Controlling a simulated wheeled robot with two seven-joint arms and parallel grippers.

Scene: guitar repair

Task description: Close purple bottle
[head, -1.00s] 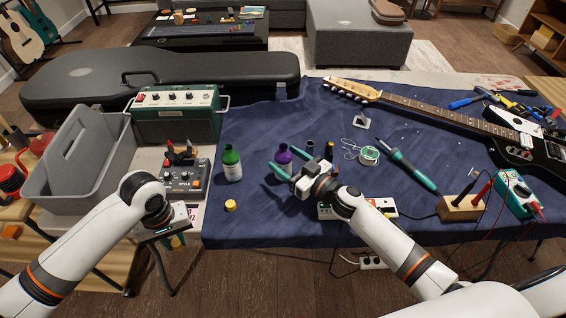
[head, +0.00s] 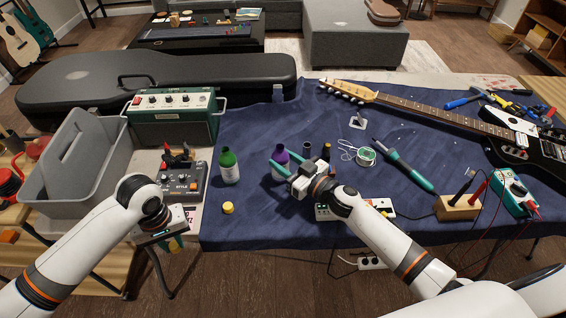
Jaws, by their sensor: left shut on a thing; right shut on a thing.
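The purple bottle (head: 282,157) stands upright on the blue cloth in the head view, and its dark open mouth shows no cap. My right gripper (head: 282,163) is shut on it, with its teal fingers on either side of the body. My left gripper (head: 175,243) is low at the table's front left edge, pointing down, away from the bottle. It is shut on a small yellow-orange thing, mostly hidden, which I cannot identify for sure. A yellow cap (head: 228,208) lies on the cloth near the front edge.
An open green bottle (head: 229,166) stands left of the purple one. A small dark bottle (head: 307,149) and a solder spool (head: 365,156) are to its right. A pedal (head: 184,180), amplifier (head: 172,116) and grey bin (head: 80,165) fill the left. The cloth between green bottle and yellow cap is clear.

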